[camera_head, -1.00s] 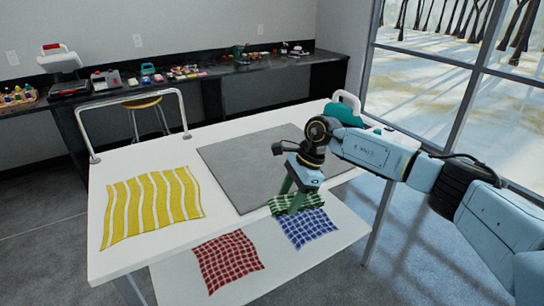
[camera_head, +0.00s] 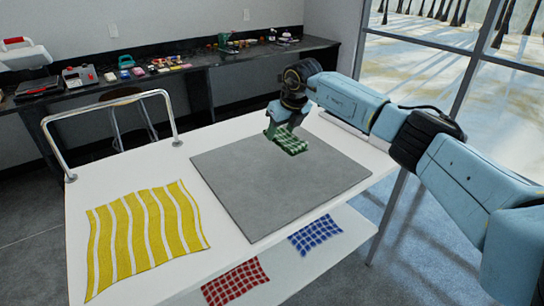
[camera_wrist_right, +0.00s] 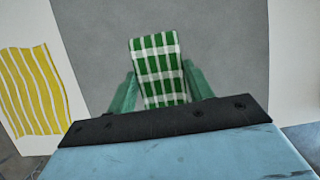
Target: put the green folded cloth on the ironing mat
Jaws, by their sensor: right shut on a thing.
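The green checked folded cloth (camera_head: 291,143) is between the fingers of my right gripper (camera_head: 283,132), over the far part of the grey ironing mat (camera_head: 265,190). The right wrist view also shows the cloth (camera_wrist_right: 158,70), between the two green fingers of the gripper (camera_wrist_right: 160,90), with the grey mat (camera_wrist_right: 220,50) behind it. The gripper is shut on the cloth. I cannot tell whether the cloth touches the mat. My left gripper is not in view.
A yellow striped cloth (camera_head: 145,235) lies on the white table at left. Red (camera_head: 235,281) and blue (camera_head: 315,234) checked cloths lie on a lower white shelf at the front. A metal rail (camera_head: 112,100) stands at the table's back left. The mat's near part is clear.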

